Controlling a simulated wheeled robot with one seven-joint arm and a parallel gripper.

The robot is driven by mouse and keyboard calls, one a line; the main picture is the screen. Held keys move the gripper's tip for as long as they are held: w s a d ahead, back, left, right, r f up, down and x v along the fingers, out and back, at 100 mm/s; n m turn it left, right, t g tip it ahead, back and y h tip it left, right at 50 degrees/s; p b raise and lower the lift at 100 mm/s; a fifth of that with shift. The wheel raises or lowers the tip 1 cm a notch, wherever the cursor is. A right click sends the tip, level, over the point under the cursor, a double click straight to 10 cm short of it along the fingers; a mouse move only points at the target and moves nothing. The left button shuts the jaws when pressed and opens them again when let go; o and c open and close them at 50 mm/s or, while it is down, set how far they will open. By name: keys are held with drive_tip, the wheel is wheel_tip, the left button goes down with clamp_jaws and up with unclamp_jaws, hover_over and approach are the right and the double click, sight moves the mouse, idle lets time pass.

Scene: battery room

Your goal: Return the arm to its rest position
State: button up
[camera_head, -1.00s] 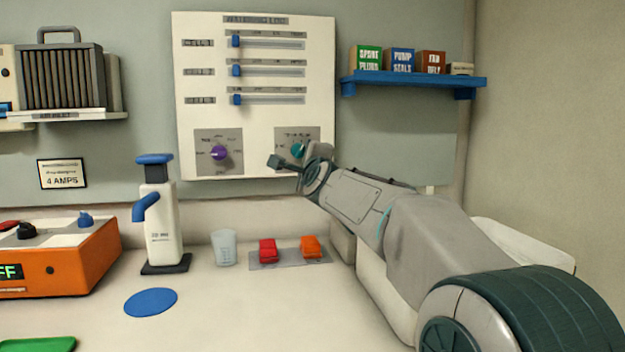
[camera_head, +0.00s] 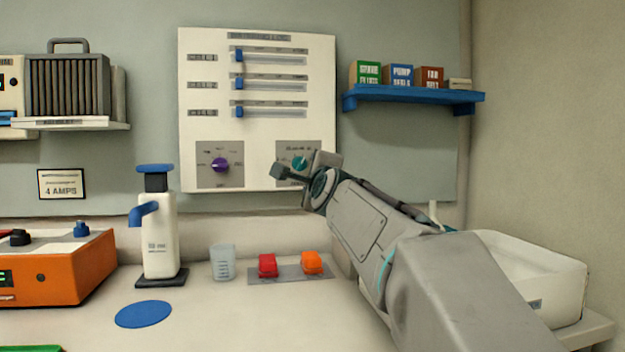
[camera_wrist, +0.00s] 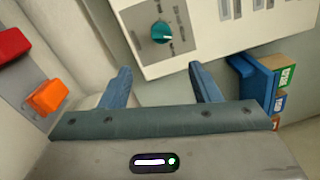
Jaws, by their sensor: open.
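My gripper (camera_head: 292,174) is at the end of my arm, in front of the lower right of the white wall panel (camera_head: 258,125). In the wrist view my gripper (camera_wrist: 160,84) has its two blue fingers spread apart with nothing between them. The teal knob (camera_head: 299,163) on the panel is close beside the gripper in the head view. In the wrist view the teal knob (camera_wrist: 161,32) lies beyond the fingertips, apart from them. The purple knob (camera_head: 220,164) and several blue sliders sit elsewhere on the panel.
A red block (camera_head: 267,265) and an orange block (camera_head: 311,262) lie on a grey plate below. A beaker (camera_head: 222,262), a pump bottle (camera_head: 159,235) and an orange device (camera_head: 60,268) stand left. A blue shelf (camera_head: 412,95) with boxes and a white bin (camera_head: 530,275) are right.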

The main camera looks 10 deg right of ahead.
drive_tip(key=s+a+f+n+g+y+p, duration=0.1)
drive_tip(key=s+a+f+n+g+p, duration=0.35)
drive_tip(key=s+n+g+p, duration=0.75)
drive_tip(key=s+d+f+n+g+p, duration=0.2)
drive_tip(key=s+n+p, duration=0.2)
drive_tip(key=s+p, duration=0.6)
drive_tip(key=s+d+f+n+g+p, duration=0.2)
drive_tip(key=s+f+n+p, duration=0.1)
drive_tip(key=s+p, duration=0.7)
drive_tip(key=shift+s+d+n+h+p, duration=0.2)
drive_tip(key=shift+s+n+h+p, duration=0.15)
drive_tip(key=shift+s+n, duration=0.6)
drive_tip(key=shift+s, duration=0.1)
